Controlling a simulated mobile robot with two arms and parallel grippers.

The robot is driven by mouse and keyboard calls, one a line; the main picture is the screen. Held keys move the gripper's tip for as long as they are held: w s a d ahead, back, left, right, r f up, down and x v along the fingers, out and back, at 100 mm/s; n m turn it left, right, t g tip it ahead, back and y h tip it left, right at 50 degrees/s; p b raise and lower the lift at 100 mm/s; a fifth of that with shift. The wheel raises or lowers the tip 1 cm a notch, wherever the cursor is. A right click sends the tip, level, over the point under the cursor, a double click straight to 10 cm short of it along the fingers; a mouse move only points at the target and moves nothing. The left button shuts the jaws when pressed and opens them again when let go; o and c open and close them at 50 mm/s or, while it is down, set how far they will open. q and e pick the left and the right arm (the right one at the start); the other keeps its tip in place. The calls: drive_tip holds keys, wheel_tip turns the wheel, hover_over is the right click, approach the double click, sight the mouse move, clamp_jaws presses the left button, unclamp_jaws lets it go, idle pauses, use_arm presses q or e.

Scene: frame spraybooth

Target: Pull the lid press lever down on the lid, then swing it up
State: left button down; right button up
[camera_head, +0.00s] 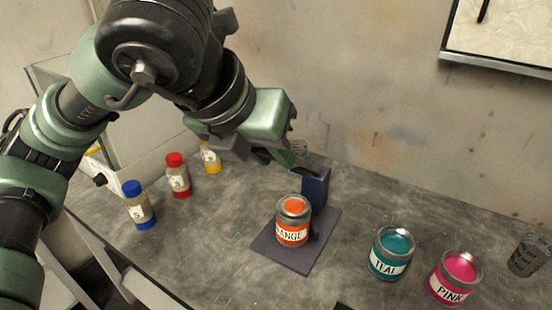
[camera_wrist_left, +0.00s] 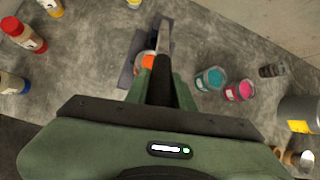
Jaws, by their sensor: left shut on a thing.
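The lid press has a flat dark base (camera_head: 272,252) and an upright post (camera_head: 316,188) on the bench. An orange-labelled can (camera_head: 292,234) stands upright on the base, in front of the post. Its top shows orange inside a grey rim; I cannot tell how its lid sits. My left gripper (camera_head: 290,158) is above and behind the can, near the post top. In the left wrist view its fingers (camera_wrist_left: 158,90) are shut on the dark grip of the lever (camera_wrist_left: 163,40), whose metal bar runs toward the post. The gripper partly hides the lever in the head view. My right gripper is not in view.
A teal can (camera_head: 391,254) and a pink can (camera_head: 455,278) stand right of the press. A dark mesh cup (camera_head: 528,254) is at far right. Blue-capped (camera_head: 139,206), red-capped (camera_head: 178,176) and yellow (camera_head: 210,158) bottles stand left. A wall is behind.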

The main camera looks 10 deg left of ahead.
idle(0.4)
use_arm(q)
drive_tip(key=c, duration=1.2)
unclamp_jaws()
drive_tip(key=shift+s, duration=0.1)
drive_tip(key=v, duration=0.7)
drive_tip(key=shift+s+a+r+b, duration=0.15)
drive_tip(key=shift+s+r+b, duration=0.1)
drive_tip(key=shift+b, duration=0.1)
